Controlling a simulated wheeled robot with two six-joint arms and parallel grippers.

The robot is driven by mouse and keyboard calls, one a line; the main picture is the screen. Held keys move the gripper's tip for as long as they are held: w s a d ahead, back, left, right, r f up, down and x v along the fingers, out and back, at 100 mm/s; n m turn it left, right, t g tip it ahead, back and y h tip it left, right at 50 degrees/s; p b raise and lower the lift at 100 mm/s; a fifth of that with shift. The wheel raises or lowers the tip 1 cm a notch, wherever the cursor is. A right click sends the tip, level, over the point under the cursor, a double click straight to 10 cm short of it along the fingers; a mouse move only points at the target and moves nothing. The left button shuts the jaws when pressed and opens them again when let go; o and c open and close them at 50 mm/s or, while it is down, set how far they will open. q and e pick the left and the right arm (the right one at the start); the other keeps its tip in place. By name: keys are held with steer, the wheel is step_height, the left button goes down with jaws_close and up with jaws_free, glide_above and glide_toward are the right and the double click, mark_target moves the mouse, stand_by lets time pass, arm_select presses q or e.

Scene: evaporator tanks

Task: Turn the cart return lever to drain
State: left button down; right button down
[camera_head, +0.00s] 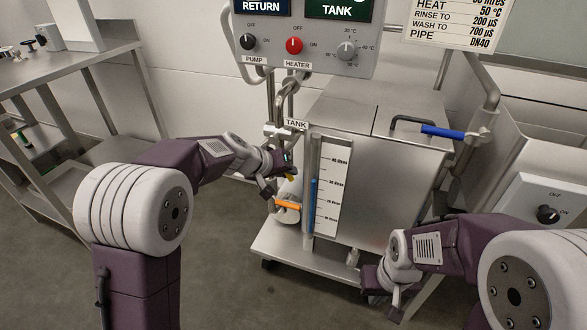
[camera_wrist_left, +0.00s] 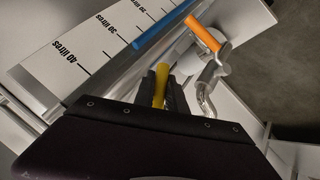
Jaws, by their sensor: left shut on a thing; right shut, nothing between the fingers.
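The steel tank cart (camera_head: 375,175) stands in the middle of the head view. My left gripper (camera_head: 279,180) is at its left side, shut on a yellow lever, which shows between the fingers in the left wrist view (camera_wrist_left: 160,85). Most of the yellow lever is hidden by the fingers. An orange lever (camera_head: 288,205) sits just below it and also shows in the left wrist view (camera_wrist_left: 203,33). A blue lever (camera_head: 442,132) is on the pipe at the upper right of the tank. No lever's label as cart return is readable. My right gripper (camera_head: 388,302) is shut and empty, low at the front right of the cart.
A control panel (camera_head: 305,38) with pump and heater knobs hangs above. A litre scale (camera_head: 332,187) with a blue level tube is beside my left gripper. A steel table (camera_head: 70,62) stands at the left. A box with an off-on knob (camera_head: 548,214) is at the right.

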arm_select(q)
steer(key=shift+a+f+y+p, duration=0.1)
steer(key=shift+a+y+p, duration=0.15)
steer(key=shift+y+p, duration=0.15)
steer(key=shift+w+a+f+m+t+y+p, duration=0.2)
steer(key=shift+a+m+y+p, duration=0.35)
steer(key=shift+p, duration=1.15)
steer(key=shift+w+a+f+m+t+y+p, duration=0.2)
steer(key=shift+a+y+p, duration=0.5)
steer(key=shift+p, duration=1)
steer(key=shift+w+a+f+m+t+y+p, duration=0.2)
steer(key=shift+a+m+y+p, duration=0.35)
steer(key=shift+p, duration=1.15)
steer(key=shift+a, duration=0.1)
steer(key=c, duration=1.4)
jaws_free()
steer(key=shift+o, duration=0.2)
steer(key=p+v, duration=0.3)
steer(key=v, duration=0.6)
steer(key=shift+r, duration=0.1)
